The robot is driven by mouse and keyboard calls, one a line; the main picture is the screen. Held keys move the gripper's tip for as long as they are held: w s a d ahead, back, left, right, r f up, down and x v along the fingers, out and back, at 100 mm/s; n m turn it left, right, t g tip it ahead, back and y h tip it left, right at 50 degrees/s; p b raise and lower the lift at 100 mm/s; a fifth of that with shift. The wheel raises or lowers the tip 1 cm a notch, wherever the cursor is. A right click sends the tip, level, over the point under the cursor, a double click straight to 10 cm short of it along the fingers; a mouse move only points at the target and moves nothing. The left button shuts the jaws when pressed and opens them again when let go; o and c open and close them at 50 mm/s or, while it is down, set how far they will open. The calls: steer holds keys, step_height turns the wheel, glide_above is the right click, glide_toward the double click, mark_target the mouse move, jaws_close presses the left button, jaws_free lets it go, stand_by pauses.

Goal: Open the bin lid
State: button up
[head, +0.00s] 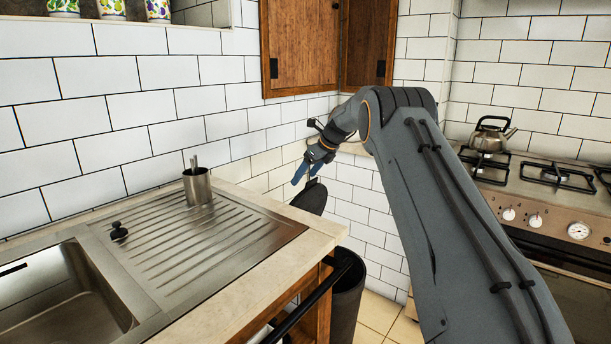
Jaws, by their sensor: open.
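A dark, round bin (347,305) stands on the floor in the gap just past the counter's end, its upper part partly hidden by the counter. Its dark lid (310,198) is tilted up, well above the bin's rim and behind the counter edge. My gripper (300,172), with blue fingers, is open at the lid's upper edge. I cannot tell whether the fingers touch the lid. The lid's hinge is hidden.
The counter (322,237) with a steel sink and drainer fills the left, with a metal utensil cup (198,186) on it. A stove (545,205) with a kettle (490,136) stands at the right. A wooden wall cabinet (300,45) hangs above the corner.

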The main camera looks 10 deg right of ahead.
steer(key=v, duration=0.8)
